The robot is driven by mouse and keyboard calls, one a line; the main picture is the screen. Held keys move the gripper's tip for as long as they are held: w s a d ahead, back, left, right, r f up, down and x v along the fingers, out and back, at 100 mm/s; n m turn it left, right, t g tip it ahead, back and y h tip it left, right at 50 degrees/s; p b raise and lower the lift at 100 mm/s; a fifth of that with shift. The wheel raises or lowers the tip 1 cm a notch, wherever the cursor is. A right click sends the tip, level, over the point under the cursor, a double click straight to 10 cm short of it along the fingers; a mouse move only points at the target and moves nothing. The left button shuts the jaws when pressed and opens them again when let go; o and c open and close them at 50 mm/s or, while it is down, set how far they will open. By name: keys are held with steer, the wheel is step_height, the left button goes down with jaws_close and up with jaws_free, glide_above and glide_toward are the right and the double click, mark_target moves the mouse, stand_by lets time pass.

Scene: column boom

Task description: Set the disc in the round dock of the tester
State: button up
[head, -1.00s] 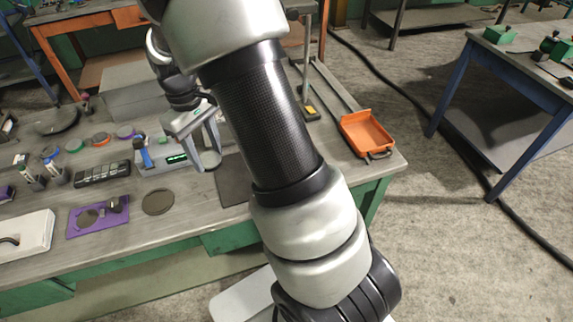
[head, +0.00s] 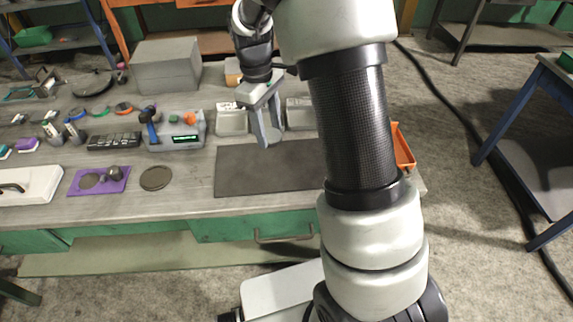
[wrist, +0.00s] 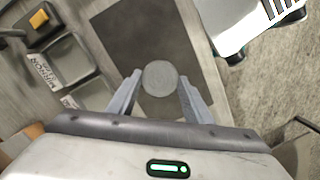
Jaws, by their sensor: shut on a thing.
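My gripper (head: 268,138) is shut on a round grey disc (wrist: 160,78), which sits between the two fingertips in the wrist view. In the head view the held disc (head: 272,138) is partly hidden by the fingers. The gripper and disc are above the dark grey mat (head: 265,175), to the right of the tester.
A dark disc (head: 156,178) lies on the table in front of the tester. A purple mat (head: 115,186) holds another dark disc and a knob. Labelled trays (head: 232,123) stand behind the dark mat. A black case (head: 113,141) lies left of the tester.

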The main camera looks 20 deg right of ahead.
mark_target(274, 165)
steer(key=shift+d+f, duration=0.15)
step_height(274, 165, down, 10)
steer(key=shift+r+b, duration=0.15)
steer(key=shift+b, duration=0.3)
steer(key=o, duration=1.3)
steer(key=shift+o, duration=0.2)
